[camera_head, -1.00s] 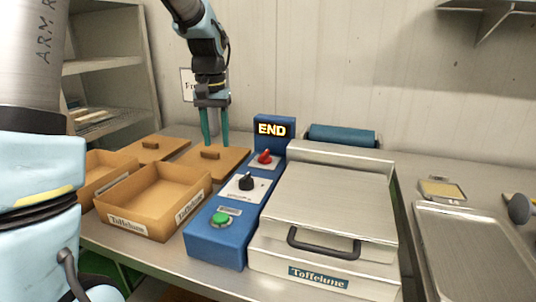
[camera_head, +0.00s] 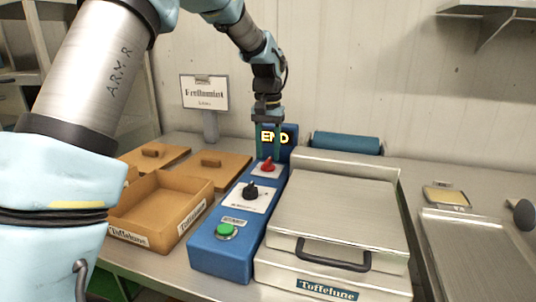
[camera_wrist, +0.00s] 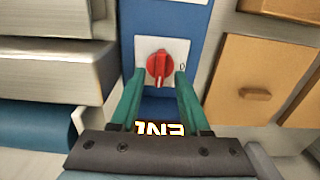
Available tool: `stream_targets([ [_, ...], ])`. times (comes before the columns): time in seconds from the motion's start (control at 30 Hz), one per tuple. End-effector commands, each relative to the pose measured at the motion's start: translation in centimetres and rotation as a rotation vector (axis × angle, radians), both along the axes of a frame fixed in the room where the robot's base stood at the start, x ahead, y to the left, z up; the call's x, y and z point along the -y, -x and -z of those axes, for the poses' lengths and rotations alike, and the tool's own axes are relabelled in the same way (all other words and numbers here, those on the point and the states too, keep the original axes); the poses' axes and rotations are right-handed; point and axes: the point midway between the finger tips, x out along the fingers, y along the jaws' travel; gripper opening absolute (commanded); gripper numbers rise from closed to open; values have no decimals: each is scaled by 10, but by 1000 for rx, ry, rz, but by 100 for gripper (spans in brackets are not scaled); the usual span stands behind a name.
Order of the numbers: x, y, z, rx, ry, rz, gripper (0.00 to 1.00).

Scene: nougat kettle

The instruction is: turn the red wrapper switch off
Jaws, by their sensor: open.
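The red wrapper switch (camera_head: 268,165) is a rotary knob on a white plate at the back of the blue control box (camera_head: 222,252). In the wrist view the red switch (camera_wrist: 159,66) shows a pale pointer mark toward the gripper side, with a "0" printed to its right on the plate. My gripper (camera_head: 269,158) is above the switch, in front of the lit END display (camera_head: 277,134). Its two green fingers are open and empty; in the wrist view my gripper (camera_wrist: 157,80) has its fingertips on either side of the knob's near edge. Contact cannot be told.
A black knob (camera_head: 250,191) and a green button (camera_head: 226,231) sit nearer on the box. The steel Toffelune machine (camera_head: 340,205) stands close on the right. A sign (camera_head: 205,92) stands behind.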

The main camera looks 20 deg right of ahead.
Motion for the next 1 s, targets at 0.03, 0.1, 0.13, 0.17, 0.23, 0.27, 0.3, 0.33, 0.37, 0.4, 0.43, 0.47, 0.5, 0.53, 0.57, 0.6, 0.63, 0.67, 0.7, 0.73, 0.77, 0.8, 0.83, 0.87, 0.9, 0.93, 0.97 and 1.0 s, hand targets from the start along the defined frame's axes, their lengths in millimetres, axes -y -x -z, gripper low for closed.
stream_targets([
  [0.03, 0, 0, 6, -2, -2, 0, 46],
  [0.1, 0, 0, 13, -1, -1, 0, 46],
  [0.13, 0, 0, 15, 0, 0, 0, 46],
  [0.17, 0, 0, 17, 0, 0, 0, 46],
  [0.23, 0, 0, 20, 0, 0, 0, 46],
  [0.27, 0, 0, 20, 0, 0, 0, 46],
  [0.3, 0, 0, 21, 0, 0, 0, 46],
  [0.33, 0, 0, 21, 0, 0, 0, 46],
  [0.37, 0, 0, 21, 0, 0, 0, 46],
  [0.4, 0, 0, 21, 1, 1, 0, 46],
  [0.43, 0, 0, 21, 1, 1, 0, 46],
  [0.47, 0, 0, 21, 1, 1, 0, 46],
  [0.5, 0, 0, 21, 1, 1, 0, 46],
  [0.53, 0, 0, 21, 1, 1, 0, 44],
  [0.57, 0, 0, 21, 1, 1, 0, 41],
  [0.6, 0, 0, 21, 1, 1, 0, 36],
  [0.63, 0, 0, 21, 1, 1, 0, 33],
  [0.67, 0, 0, 21, 1, 1, 0, 29],
  [0.7, 0, 0, 21, 1, 1, 0, 25],
  [0.73, 0, 0, 21, 1, 1, 0, 22],
  [0.77, 0, 0, 21, 1, 1, 0, 18],
  [0.8, 0, 0, 21, 1, 1, 0, 14],
  [0.83, 0, 0, 21, 1, 1, 0, 10],
  [0.87, 0, 0, 21, 1, 1, 0, 7],
  [0.9, 0, 0, 21, 1, 1, 0, 2],
  [0.93, 0, 0, 21, 1, 1, 0, 0],
  [0.97, 0, 0, 21, 1, 1, 0, 0],
  [1.0, 0, 0, 21, 1, 1, 0, 0],
])
